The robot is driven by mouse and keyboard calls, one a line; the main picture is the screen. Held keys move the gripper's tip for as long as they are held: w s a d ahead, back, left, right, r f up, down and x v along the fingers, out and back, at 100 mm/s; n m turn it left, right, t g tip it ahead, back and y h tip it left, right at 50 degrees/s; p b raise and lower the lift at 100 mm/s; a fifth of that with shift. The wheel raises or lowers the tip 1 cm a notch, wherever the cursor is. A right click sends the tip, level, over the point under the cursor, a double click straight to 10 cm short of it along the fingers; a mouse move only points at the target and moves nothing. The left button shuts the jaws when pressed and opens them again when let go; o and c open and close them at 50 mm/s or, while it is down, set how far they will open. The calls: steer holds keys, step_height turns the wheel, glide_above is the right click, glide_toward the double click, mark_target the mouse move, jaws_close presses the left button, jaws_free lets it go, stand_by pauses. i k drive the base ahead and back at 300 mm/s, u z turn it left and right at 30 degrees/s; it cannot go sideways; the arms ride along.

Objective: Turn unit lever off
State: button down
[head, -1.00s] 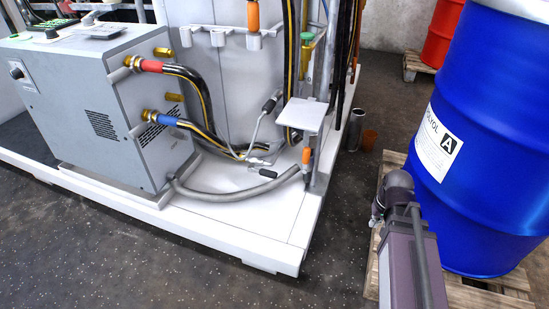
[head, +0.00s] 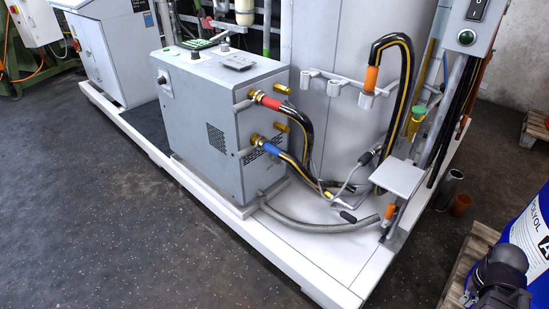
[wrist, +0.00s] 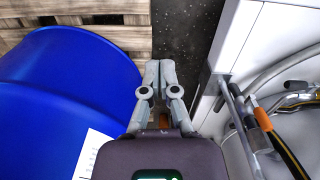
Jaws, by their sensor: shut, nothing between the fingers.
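The grey unit (head: 215,115) stands on the white platform in the head view. I cannot tell which part is the unit's lever. In the wrist view my gripper (wrist: 160,68) is shut and empty, with its fingers together over the dark floor between the blue drum (wrist: 70,85) and the white platform (wrist: 235,45). It is well away from the unit. In the head view only part of my arm shows, at the lower right.
Hoses with red (head: 270,102) and blue (head: 273,148) collars leave the unit's right side. A post with a small plate (head: 398,178) stands at the platform's right corner. The drum, also at the head view's right edge (head: 530,235), is on a pallet (head: 470,255). Floor at front left is clear.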

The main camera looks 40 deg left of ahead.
mark_target(278, 161)
steer(key=u, duration=0.85)
steer(key=i, duration=0.35)
steer(key=z, duration=0.1)
